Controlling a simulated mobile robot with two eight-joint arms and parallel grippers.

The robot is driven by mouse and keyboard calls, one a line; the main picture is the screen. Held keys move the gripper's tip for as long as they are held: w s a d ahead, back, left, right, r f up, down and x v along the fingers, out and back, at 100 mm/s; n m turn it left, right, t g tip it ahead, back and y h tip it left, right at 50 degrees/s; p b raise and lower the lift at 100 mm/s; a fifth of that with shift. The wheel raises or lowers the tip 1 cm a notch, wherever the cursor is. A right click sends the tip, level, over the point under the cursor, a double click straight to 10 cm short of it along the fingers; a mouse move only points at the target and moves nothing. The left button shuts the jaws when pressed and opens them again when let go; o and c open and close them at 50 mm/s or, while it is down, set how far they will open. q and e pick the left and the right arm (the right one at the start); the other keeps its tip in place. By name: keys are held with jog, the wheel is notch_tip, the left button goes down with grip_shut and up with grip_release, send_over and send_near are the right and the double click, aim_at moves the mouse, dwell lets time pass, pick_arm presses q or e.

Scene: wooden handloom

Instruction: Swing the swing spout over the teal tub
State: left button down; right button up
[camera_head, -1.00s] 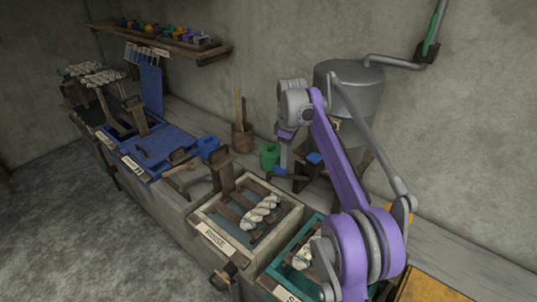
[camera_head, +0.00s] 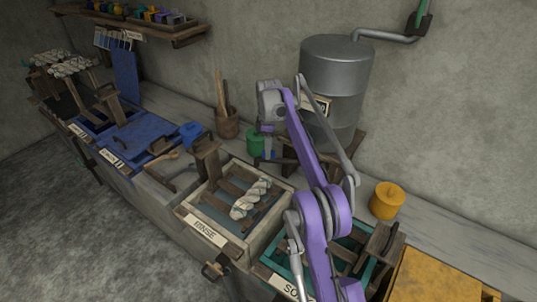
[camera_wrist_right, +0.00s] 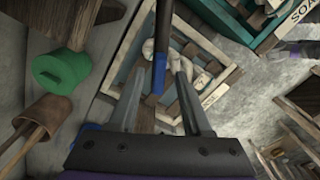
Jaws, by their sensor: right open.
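The swing spout (camera_wrist_right: 160,50) shows in the right wrist view as a dark rod with a blue end. Its blue end also shows beside my gripper in the head view (camera_head: 269,156). My right gripper (camera_wrist_right: 162,82) is open, its two fingers on either side of the spout's blue end, with gaps visible. In the head view the gripper (camera_head: 267,146) is beyond the rinse tub. The teal tub (camera_head: 282,250) is front right of the rinse tub, partly hidden by my arm. Its edge shows at upper right in the wrist view (camera_wrist_right: 262,46). My left gripper is not in view.
A grey tank (camera_head: 337,70) stands on a wooden stand behind my arm. The rinse tub (camera_head: 187,211) holds a pale skein (camera_head: 250,198). A green pot (camera_wrist_right: 60,70) and a brown pot (camera_wrist_right: 38,118) are near the gripper. A yellow pot (camera_head: 387,200) stands right of the tank.

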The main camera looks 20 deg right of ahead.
jog(key=shift+f, duration=0.8)
grip_shut()
dwell(0.9)
